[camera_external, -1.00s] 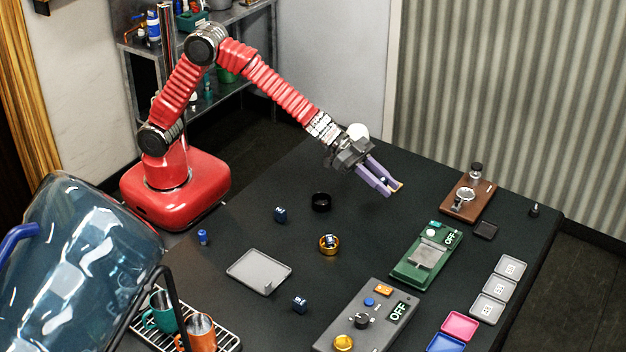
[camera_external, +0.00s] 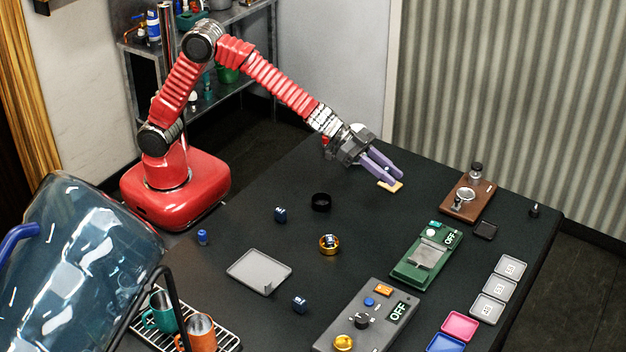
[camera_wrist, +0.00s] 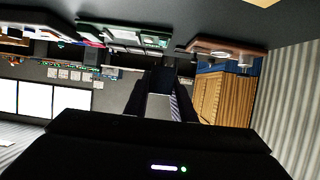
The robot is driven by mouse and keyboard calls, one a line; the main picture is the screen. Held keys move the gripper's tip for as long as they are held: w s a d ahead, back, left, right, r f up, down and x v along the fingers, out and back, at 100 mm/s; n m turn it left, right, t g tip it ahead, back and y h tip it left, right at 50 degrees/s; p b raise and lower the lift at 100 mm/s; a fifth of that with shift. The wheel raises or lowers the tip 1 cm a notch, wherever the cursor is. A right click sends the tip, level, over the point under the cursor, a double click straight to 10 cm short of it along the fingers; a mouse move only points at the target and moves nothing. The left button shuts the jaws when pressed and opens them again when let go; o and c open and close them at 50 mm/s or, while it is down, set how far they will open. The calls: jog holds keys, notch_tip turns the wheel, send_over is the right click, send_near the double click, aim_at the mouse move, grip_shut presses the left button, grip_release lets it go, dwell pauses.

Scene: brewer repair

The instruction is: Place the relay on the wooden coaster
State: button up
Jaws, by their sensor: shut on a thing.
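My gripper (camera_external: 385,174) is above the far part of the dark table, its purple fingers pointing down to the right. It is shut on a small block, which I take to be the relay; in the wrist view the relay (camera_wrist: 159,106) shows as a pale grey face with a striped side between the dark fingers. In the external view the fingers mostly hide it. The tan wooden coaster (camera_external: 391,187) shows just below the fingertips. Its edge also shows at the top of the wrist view (camera_wrist: 262,2). I cannot tell the exact height of the gap.
A brown wooden base with metal parts (camera_external: 467,198) stands to the right, with a green scale (camera_external: 428,255) in front of it. A black ring (camera_external: 321,202) and a blue cube (camera_external: 280,214) lie to the left. The table around the coaster is clear.

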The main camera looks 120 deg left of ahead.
jog(key=s+a+n+y, duration=0.2)
jog(key=a, duration=0.4)
jog(key=s+a+n+g+y, duration=0.1)
jog(key=a+n+y, duration=0.1)
jog(key=a, duration=0.3)
jog(key=shift+s+a+n+y, duration=0.3)
jog(key=shift+s+a+y, duration=0.1)
jog(key=shift+y, duration=0.2)
jog(key=shift+f, duration=3.1)
jog(key=shift+f, duration=0.1)
jog(key=shift+f, duration=1.75)
